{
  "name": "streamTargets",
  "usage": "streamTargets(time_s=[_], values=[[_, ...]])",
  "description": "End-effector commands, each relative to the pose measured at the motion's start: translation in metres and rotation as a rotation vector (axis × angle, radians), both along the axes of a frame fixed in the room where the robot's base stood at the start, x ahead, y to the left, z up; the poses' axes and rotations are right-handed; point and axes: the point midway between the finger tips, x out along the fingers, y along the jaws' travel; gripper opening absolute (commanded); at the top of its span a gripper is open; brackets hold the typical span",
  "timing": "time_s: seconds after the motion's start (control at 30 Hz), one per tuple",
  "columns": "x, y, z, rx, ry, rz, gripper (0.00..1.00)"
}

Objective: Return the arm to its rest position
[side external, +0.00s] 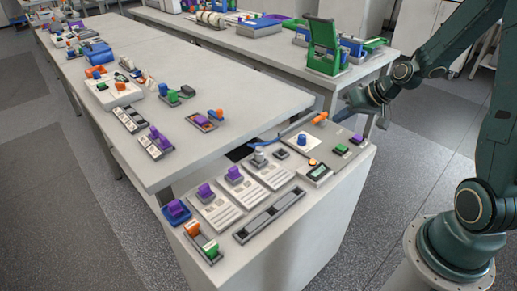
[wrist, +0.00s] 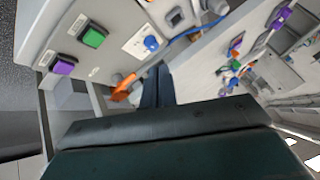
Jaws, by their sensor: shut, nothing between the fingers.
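My gripper (side external: 345,112) is at the far right corner of the near cabinet, at the end of my dark green arm. In the wrist view its two dark fingers (wrist: 157,72) lie together, shut, with nothing between them. An orange knob (side external: 320,117) is close to the fingertips in the side view; an orange part (wrist: 124,88) also shows just left of the fingers in the wrist view. I cannot tell whether the fingers touch it.
The cabinet top (side external: 325,205) carries a blue knob (side external: 302,139), green button (side external: 341,149), purple button (side external: 356,139), and a blue cable (side external: 285,136). A long bench (side external: 240,85) with several parts stands left. A green stand (side external: 323,50) is on the back bench. Floor at right is open.

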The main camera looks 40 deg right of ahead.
Motion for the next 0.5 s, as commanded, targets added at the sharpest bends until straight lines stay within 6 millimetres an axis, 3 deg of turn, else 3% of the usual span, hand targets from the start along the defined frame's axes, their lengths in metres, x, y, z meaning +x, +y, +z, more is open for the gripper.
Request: streamTargets(time_s=[0.5], values=[[-0.044,0.083,0.08,-0.191,0.1,0.214,0.0]])
